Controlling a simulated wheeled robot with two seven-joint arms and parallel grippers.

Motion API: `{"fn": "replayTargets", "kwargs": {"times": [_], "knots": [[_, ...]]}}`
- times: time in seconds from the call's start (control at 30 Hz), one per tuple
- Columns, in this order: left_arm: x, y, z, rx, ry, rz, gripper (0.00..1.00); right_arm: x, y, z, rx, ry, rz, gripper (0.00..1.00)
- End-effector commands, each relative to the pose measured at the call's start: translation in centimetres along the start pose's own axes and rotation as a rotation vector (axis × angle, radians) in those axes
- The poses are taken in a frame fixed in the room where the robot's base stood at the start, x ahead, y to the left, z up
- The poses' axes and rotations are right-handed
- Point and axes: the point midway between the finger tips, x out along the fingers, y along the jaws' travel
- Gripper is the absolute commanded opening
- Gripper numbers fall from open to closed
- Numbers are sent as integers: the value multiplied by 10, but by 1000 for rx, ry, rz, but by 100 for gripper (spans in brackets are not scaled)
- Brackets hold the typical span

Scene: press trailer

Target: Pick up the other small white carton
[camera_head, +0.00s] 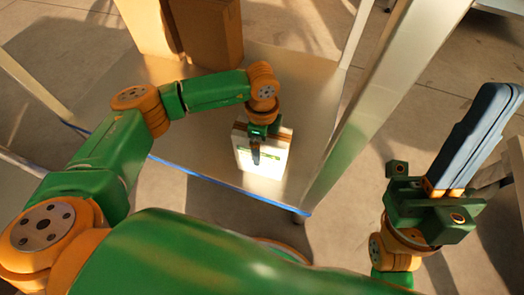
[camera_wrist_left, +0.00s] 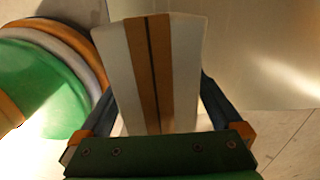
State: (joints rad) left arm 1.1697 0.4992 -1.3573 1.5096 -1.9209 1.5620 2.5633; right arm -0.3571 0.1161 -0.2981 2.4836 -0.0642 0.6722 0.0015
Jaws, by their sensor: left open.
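A small white carton (camera_head: 270,158) with a brown strip along its top stands on the metal shelf in the head view. My left gripper (camera_head: 257,153) is over it, pointing down. In the left wrist view the carton (camera_wrist_left: 187,65) lies between the two open dark fingers, one on each side of it. Whether either finger touches it cannot be told. The gripper's palm hides the carton's near end. My right gripper (camera_head: 498,105) is raised at the right, its long blue-grey fingers together, with nothing seen between them.
Large brown cardboard boxes (camera_head: 210,32) stand at the back of the shelf (camera_head: 315,88). The shelf has a blue front edge (camera_head: 228,182). A pale upright post (camera_head: 385,90) rises to the right of the carton, between my two grippers. Bare shelf lies around the carton.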

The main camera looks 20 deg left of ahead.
Motion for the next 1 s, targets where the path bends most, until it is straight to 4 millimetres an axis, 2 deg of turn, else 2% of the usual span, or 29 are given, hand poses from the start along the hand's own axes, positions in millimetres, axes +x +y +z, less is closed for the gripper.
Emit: {"fn": "replayTargets", "kwargs": {"times": [0.17, 0.2, 0.5, 0.57, 0.87, 1.0], "knots": [[0, 0, 0, 0, 0, 0, 100, 0, 0, 0, 0, 2, 0, 0], [0, 0, 0, 0, 0, 0, 95, 0, 0, 0, 0, 2, 0, 0], [0, 0, 0, 0, 0, 0, 14, 0, 0, 0, 0, 0, 0, 0], [0, 0, 0, 0, 0, 0, 0, 0, 0, 0, 0, -1, 0, 0], [-2, -1, 0, 0, 1, -2, 0, 1, 0, 0, 0, -4, 0, 0], [-8, -1, 0, 0, 2, -3, 0, 3, 1, 8, -2, -49, 2, 0]]}}
